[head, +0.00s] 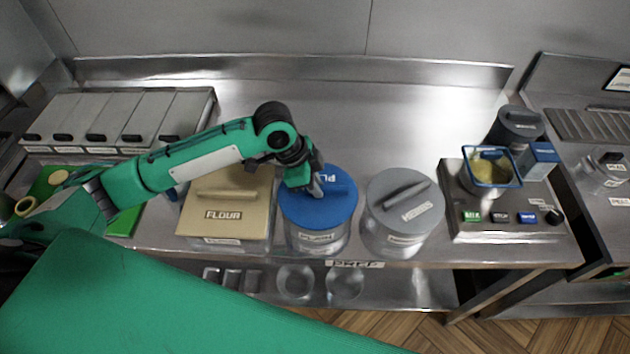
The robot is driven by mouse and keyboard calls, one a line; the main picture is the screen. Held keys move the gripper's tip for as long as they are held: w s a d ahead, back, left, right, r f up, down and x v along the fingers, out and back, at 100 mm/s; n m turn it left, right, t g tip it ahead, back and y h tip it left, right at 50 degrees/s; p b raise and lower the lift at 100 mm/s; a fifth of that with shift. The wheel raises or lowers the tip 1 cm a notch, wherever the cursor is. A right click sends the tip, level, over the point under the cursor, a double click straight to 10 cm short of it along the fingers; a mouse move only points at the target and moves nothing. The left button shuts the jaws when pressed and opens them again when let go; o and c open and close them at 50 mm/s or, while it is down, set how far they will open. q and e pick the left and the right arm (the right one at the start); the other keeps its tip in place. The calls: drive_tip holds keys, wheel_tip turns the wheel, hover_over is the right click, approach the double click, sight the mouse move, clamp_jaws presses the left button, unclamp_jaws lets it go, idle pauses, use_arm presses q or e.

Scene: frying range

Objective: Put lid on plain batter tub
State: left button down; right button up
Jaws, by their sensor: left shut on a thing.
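The plain batter tub (316,238) is a clear round tub with a "PLAIN" label, near the front edge of the prep counter. A round blue lid (338,205) lies over its top and looks level. I cannot tell whether it is fully seated. My left gripper (317,188) comes down from above and is shut on the lid's handle, which the gripper partly hides. My right gripper is not in view.
A grey-lidded "HERBS" tub (404,210) stands close on the right, and a tan-lidded flour bin (226,203) on the left. A fryer unit with a basket (490,168) is further right. The counter behind the tubs is clear.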

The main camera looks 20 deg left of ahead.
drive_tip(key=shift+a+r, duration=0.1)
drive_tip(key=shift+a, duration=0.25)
use_arm(q)
drive_tip(key=shift+f+p, duration=0.3)
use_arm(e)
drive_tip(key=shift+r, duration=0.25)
use_arm(q)
drive_tip(key=c, duration=1.3)
unclamp_jaws()
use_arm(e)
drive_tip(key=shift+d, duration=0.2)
use_arm(q)
drive_tip(key=shift+r, duration=0.1)
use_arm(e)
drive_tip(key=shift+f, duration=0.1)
